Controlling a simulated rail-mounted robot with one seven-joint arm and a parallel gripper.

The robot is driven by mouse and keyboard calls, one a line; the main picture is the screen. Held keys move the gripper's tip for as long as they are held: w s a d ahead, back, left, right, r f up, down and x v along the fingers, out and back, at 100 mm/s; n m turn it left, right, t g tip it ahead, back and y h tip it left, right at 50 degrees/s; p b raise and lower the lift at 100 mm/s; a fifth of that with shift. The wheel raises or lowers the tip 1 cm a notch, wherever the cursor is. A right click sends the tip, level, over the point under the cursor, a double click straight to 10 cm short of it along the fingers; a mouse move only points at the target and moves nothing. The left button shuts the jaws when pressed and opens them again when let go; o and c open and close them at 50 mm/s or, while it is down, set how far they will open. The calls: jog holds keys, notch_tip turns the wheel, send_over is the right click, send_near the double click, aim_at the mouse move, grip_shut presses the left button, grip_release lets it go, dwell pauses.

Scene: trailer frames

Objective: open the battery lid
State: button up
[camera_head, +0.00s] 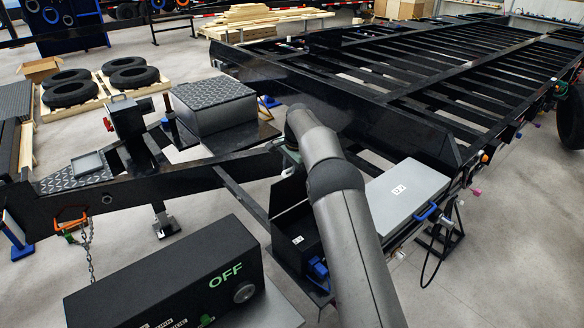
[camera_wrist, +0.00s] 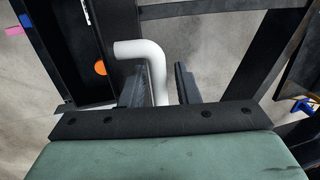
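The task's battery lid is not clearly identifiable. In the head view, a light grey box top (camera_head: 405,192) with a small label and blue handle (camera_head: 427,212) is one candidate. Left of it, a black box (camera_head: 296,240) has a raised panel and a blue latch (camera_head: 318,270); my arm partly covers it. In the wrist view, my gripper (camera_wrist: 158,72) has its two dark fingers apart. A pale bent bar (camera_wrist: 157,60) shows in the gap between them; I cannot tell whether they touch it. My gripper is hidden in the head view.
A black control box (camera_head: 165,280) marked OFF stands at the front left. The black trailer frame (camera_head: 330,100) fills the back. A tread-plate box (camera_head: 213,103) sits on the drawbar. Bare floor (camera_head: 500,240) shows at right. An orange disc (camera_wrist: 100,68) shows in the wrist view.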

jog(key=shift+d+r, duration=0.2)
jog(key=shift+r, duration=0.3)
notch_tip(320, 180, up, 16)
jog(key=s+d, duration=0.1)
jog(key=s, duration=0.1)
jog(key=shift+s+d+r, duration=0.25)
jog(key=shift+s+d, duration=0.15)
jog(key=s+d+r+n+b, duration=0.1)
jog(key=s+d+n, duration=0.2)
jog(key=s, duration=0.8)
jog(key=s+d+n+b, duration=0.2)
jog(key=s+d, duration=0.1)
jog(key=s, duration=0.8)
jog(key=s+f+n, duration=0.2)
jog(key=s+f, duration=0.2)
jog(key=s, duration=0.5)
jog(key=s+f+n+h+b, duration=0.1)
jog(key=s+f+n, duration=0.1)
jog(key=s+f, duration=0.3)
jog(key=s+d+f+n, duration=0.1)
jog(key=s+f, duration=0.4)
jog(key=s, duration=0.8)
jog(key=shift+n+g, duration=0.4)
